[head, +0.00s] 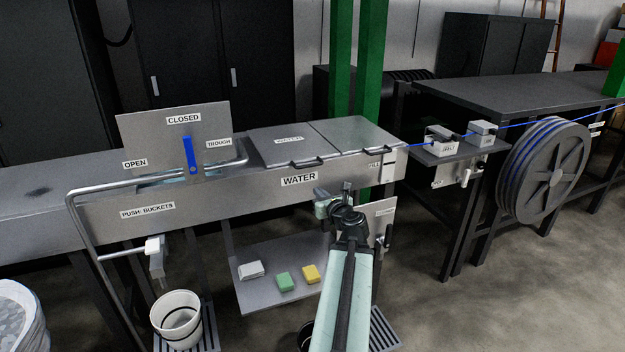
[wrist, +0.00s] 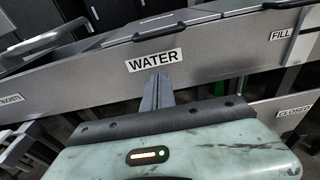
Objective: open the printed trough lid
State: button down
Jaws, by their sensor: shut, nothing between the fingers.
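The trough (head: 220,208) is a long grey metal channel with a WATER label (head: 299,180) on its front. Two flat grey lids lie shut on its top. The left lid (head: 270,152) bears a printed label (head: 289,140), too small to read surely; the right lid (head: 358,133) looks plain. Each has a dark handle at its front edge: the left handle (head: 307,162) and the right handle (head: 384,150). My gripper (head: 319,193) is in front of the trough wall, below the lids, apart from both handles. In the wrist view its fingers (wrist: 160,76) are together and empty, below the WATER label.
A panel (head: 150,133) marked OPEN, CLOSED and TROUGH with a blue lever (head: 189,155) stands left of the lids. A bent pipe (head: 150,184) runs before it. A shelf (head: 255,297) with sponges hangs below. A blue cable (head: 560,115) and reel stand right.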

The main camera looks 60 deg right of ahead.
jog(key=b+x, duration=0.1)
jog(key=x, duration=0.9)
jog(key=shift+w+f+b, duration=0.1)
jog(key=shift+w+b, duration=0.05)
jog(key=shift+b, duration=0.2)
jog(key=r+p, duration=0.4)
jog(key=shift+s+a, duration=0.35)
